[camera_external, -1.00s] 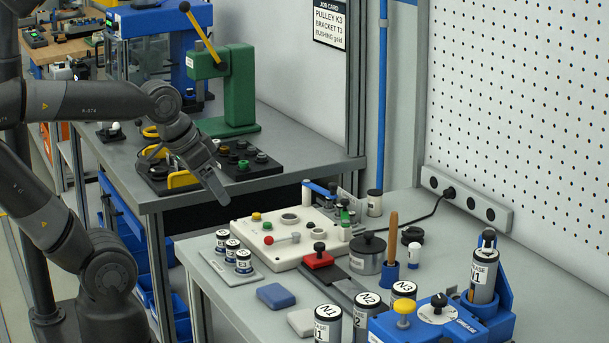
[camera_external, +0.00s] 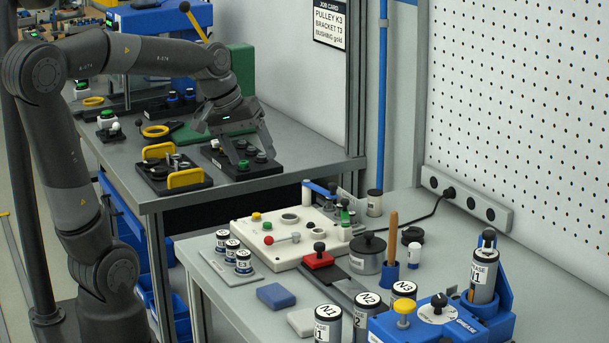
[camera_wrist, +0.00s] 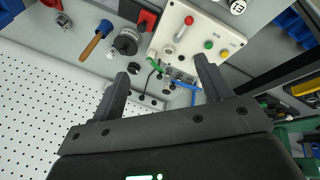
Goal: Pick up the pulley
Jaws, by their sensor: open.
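I cannot tell which part is the pulley; the job card (camera_external: 330,22) on the back wall reads "PULLEY K3". My gripper (camera_external: 250,150) is open above the black plate (camera_external: 243,175) with several round knob-like parts, on the far bench. A green-topped part (camera_external: 243,165) shows just under the fingers. Nothing is seen between the jaws. In the wrist view, the open fingers (camera_wrist: 160,68) frame the near bench with its white panel (camera_wrist: 222,28); no part there can be named as the pulley.
A black tray with yellow handles (camera_external: 186,179) stands left of the plate. A green press (camera_external: 240,75) is behind my arm. The near bench holds the white panel (camera_external: 285,225), a lidded grey pot (camera_external: 368,255), labelled cylinders (camera_external: 327,325) and a blue fixture (camera_external: 430,325).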

